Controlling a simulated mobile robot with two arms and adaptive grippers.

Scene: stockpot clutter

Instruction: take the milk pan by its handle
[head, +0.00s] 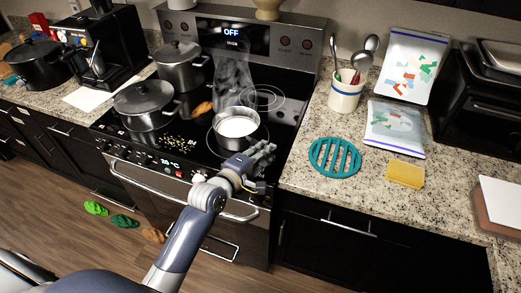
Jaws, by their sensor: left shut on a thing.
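The milk pan (236,127) is a small metal pan with white contents, upright on the front right of the black glass cooktop. My left gripper (262,157) is at the pan's near right side, above the stove's front edge. Its fingers are shut on the pan's handle, which they and the gripper body mostly hide. My right gripper is not in view.
Scattered bits and an orange item (203,108) lie between. On the right counter are a teal trivet (335,158), a yellow sponge (405,173) and a utensil crock (345,94).

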